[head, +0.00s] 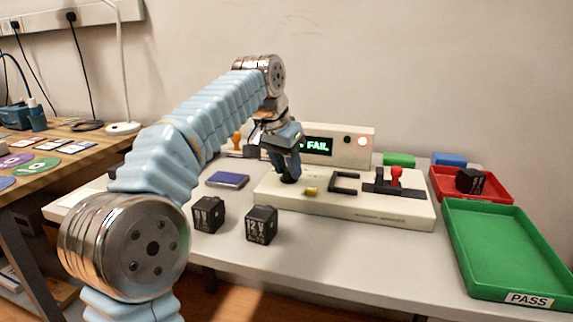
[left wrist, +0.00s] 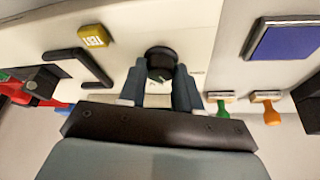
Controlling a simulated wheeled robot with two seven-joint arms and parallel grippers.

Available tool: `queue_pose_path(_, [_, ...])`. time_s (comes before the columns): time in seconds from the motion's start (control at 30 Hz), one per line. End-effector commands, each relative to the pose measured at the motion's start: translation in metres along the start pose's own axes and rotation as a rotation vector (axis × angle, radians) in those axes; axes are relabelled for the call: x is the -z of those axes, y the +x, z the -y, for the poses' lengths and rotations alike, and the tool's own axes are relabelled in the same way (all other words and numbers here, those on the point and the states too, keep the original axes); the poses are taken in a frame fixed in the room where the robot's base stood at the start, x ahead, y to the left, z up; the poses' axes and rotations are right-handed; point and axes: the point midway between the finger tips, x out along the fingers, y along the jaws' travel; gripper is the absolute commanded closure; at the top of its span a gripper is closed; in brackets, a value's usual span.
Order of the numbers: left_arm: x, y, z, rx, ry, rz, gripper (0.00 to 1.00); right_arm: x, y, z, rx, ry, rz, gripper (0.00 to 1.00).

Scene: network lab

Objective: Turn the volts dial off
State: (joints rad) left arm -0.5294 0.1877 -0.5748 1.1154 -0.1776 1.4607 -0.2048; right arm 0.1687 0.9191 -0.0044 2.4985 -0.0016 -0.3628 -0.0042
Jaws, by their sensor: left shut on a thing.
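The volts dial (head: 290,179) is a round black knob on the cream tester base (head: 390,210). It also shows in the left wrist view (left wrist: 161,52), between my fingertips. My left gripper (head: 287,170) reaches down over the dial and is shut on it; its two blue-grey fingers also show in the left wrist view (left wrist: 160,75). The dial's pointer and markings are too hidden to read. The tester's screen (head: 317,145) reads FAIL in green. My right gripper is not in view.
A yellow button (head: 312,190), a black bracket (head: 345,183) and a red-handled clamp (head: 396,176) sit right of the dial. Two black blocks (head: 208,214) (head: 261,225) stand in front. A red tray (head: 440,186) and green PASS tray (head: 505,245) lie right. A blue pad (head: 228,180) lies left.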

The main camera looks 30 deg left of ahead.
Motion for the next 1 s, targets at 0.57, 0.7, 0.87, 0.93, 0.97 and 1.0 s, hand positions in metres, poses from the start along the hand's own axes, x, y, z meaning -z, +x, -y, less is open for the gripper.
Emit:
queue_pose_path(0.57, [0.001,-0.001,-0.004,0.164,-0.394,0.002,0.97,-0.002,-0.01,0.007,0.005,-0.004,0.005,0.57])
queue_pose_path(0.7, [0.002,0.0,-0.005,0.201,-0.485,0.002,0.97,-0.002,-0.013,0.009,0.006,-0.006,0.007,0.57])
queue_pose_path(0.87, [0.002,0.0,-0.006,0.235,-0.566,0.002,0.97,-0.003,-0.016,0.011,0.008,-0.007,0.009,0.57])
queue_pose_path(0.93, [0.002,0.001,-0.006,0.246,-0.592,0.002,0.97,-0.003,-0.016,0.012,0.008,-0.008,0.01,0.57])
queue_pose_path(0.97, [0.002,0.001,-0.006,0.25,-0.601,0.003,0.97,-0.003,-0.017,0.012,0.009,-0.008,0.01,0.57])
queue_pose_path(1.0, [0.002,0.001,-0.006,0.254,-0.612,0.002,0.97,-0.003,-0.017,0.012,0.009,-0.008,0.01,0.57])
